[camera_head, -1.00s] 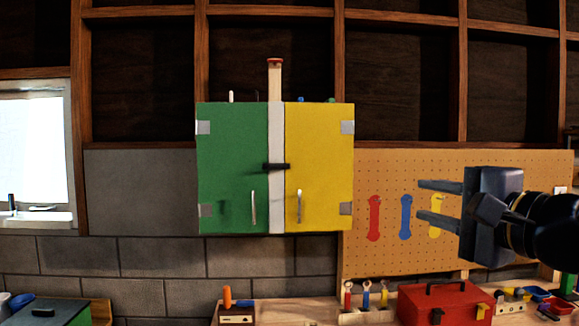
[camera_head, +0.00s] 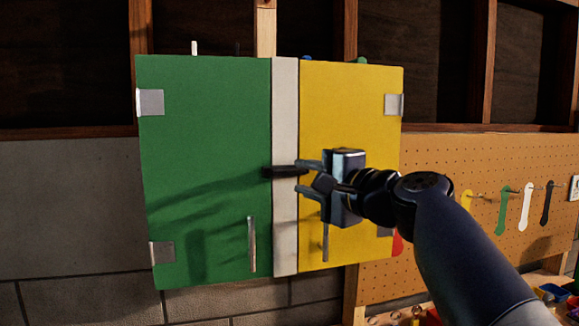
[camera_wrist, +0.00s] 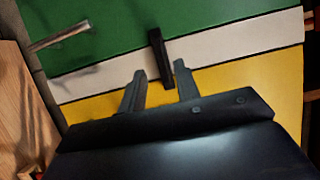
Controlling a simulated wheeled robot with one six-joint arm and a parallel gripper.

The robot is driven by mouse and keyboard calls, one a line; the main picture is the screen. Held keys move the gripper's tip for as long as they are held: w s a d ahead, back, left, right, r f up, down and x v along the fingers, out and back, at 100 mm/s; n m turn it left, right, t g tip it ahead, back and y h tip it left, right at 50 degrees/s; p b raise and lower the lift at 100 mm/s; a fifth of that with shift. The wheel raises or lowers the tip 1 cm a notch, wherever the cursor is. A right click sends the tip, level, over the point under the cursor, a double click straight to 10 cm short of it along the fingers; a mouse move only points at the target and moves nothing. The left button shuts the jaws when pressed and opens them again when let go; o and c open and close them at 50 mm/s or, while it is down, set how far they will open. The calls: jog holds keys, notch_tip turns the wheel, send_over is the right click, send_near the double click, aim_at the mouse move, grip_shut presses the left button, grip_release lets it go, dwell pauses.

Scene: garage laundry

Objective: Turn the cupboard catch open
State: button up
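The cupboard has a green door (camera_head: 205,130) on the left and a yellow door (camera_head: 350,95) on the right, both shut, with a pale upright strip (camera_head: 285,110) between them. The catch (camera_head: 281,172) is a dark bar lying level across the strip. My gripper (camera_head: 300,178) is in front of the yellow door at the catch's right end, its fingers apart. In the wrist view the catch (camera_wrist: 158,52) has its near end between the two open fingers (camera_wrist: 160,70). Whether a finger touches it I cannot tell.
A metal handle (camera_head: 252,244) is low on the green door, and another (camera_head: 326,242) is below my gripper on the yellow door. A pegboard (camera_head: 455,230) with hanging tools is to the right. Bare grey wall (camera_head: 70,210) is to the left.

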aim_at(293, 173)
jog(key=shift+p+x, duration=0.35)
jog(key=shift+x, duration=1.45)
grip_shut()
